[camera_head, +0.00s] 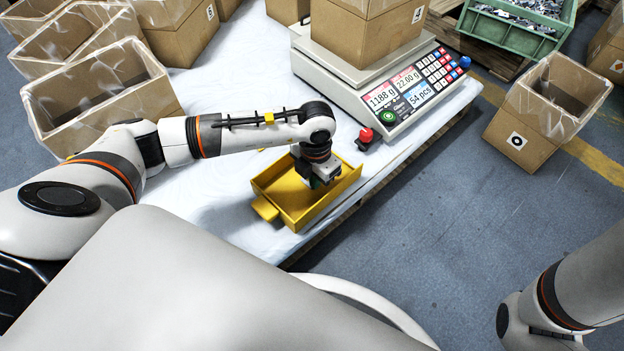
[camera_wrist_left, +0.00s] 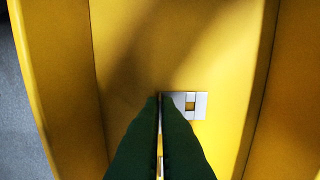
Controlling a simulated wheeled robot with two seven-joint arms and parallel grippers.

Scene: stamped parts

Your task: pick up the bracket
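The yellow tray (camera_head: 265,209) stands at the table's front edge; its yellow wall also shows in the left wrist view (camera_wrist_left: 60,90). My left gripper (camera_head: 322,183) points down into it. In the left wrist view, the green fingers (camera_wrist_left: 161,98) are close together, with a thin pale edge between them. The bracket (camera_wrist_left: 203,106), a small pale metal piece with a square hole, shows just right of the fingertips against the tray floor. The fingers appear shut on its thin upright part; they hide the rest. My right gripper is out of view.
A counting scale (camera_head: 375,98) with a box on it stands behind the tray. A red button (camera_head: 366,136) is near the table edge. Open boxes (camera_head: 100,100) stand at the left. Another box (camera_head: 545,110) and a green crate (camera_head: 505,30) are at the right.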

